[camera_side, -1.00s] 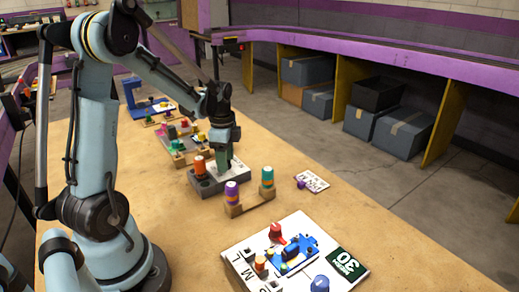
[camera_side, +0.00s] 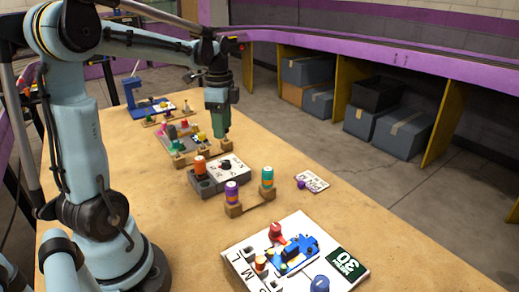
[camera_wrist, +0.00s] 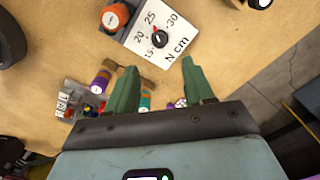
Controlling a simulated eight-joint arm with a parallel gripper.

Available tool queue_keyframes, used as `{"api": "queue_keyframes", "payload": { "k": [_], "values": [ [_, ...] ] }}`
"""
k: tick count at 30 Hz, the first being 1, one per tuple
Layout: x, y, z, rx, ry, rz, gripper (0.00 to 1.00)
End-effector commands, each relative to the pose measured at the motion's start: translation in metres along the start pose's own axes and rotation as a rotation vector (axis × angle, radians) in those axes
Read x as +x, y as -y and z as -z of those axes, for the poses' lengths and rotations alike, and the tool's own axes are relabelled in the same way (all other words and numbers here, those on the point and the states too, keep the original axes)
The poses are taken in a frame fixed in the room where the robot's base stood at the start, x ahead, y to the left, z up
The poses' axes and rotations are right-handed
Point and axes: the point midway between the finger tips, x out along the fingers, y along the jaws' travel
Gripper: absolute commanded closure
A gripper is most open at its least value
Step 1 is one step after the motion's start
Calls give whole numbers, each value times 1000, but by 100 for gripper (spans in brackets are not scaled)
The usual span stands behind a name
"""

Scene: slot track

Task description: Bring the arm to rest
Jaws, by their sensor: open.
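My gripper (camera_side: 216,137) hangs pointing down above the table, behind and above the grey dial block (camera_side: 208,182). In the wrist view its two green fingers (camera_wrist: 160,75) stand wide apart with nothing between them. The white dial face with its N cm scale (camera_wrist: 178,48) lies beyond the fingertips, its black knob (camera_wrist: 160,38) with a red pointer mark in plain view. An orange cylinder (camera_side: 199,165) stands on the same block and also shows in the wrist view (camera_wrist: 115,17). The gripper touches none of these as far as I can see.
A wooden stand (camera_side: 250,207) with purple and teal cylinders is nearer the camera, then a white board (camera_side: 248,250) with coloured parts. Small fixtures (camera_side: 176,145) and a blue frame (camera_side: 136,98) stand farther back. The table's (camera_side: 390,240) right front is clear.

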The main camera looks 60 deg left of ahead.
Motion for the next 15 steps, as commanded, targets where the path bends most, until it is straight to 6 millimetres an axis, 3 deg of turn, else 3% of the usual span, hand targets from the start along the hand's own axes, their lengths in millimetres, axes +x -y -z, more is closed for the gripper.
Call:
{"api": "queue_keyframes", "payload": {
  "k": [6, 15],
  "values": [
    [-12, 0, 0, 0, 0, 0, 48],
    [-13, 0, 0, 0, 0, 0, 48]
  ]
}}
